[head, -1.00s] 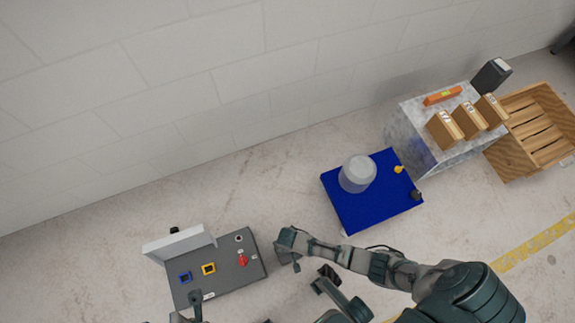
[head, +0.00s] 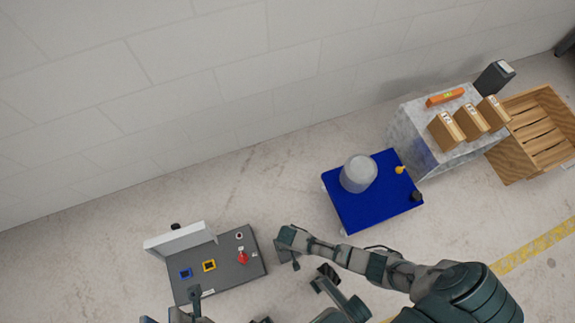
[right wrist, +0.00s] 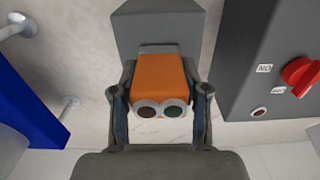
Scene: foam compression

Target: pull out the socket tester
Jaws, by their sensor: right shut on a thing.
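The socket tester (right wrist: 162,85) is an orange block with a dark red and a green round lens on its near end, seen in the right wrist view. My right gripper (right wrist: 160,118) is shut on it, one finger on each side. A grey block (right wrist: 155,25) lies directly behind the tester; whether the tester is still plugged into it is hidden. In the head view my right gripper (head: 287,246) is just right of the grey panel box (head: 225,273), and the tester cannot be made out there. My left gripper (head: 195,297) is partly visible at the bottom edge; its jaws are unclear.
The panel carries a red knob (head: 242,257), a yellow-framed socket (head: 209,265) and a blue-framed socket (head: 186,273). A blue platform (head: 375,218) with a grey cylinder (head: 358,172) stands to the right. Farther right are cartons (head: 447,131) and a wooden crate (head: 535,130).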

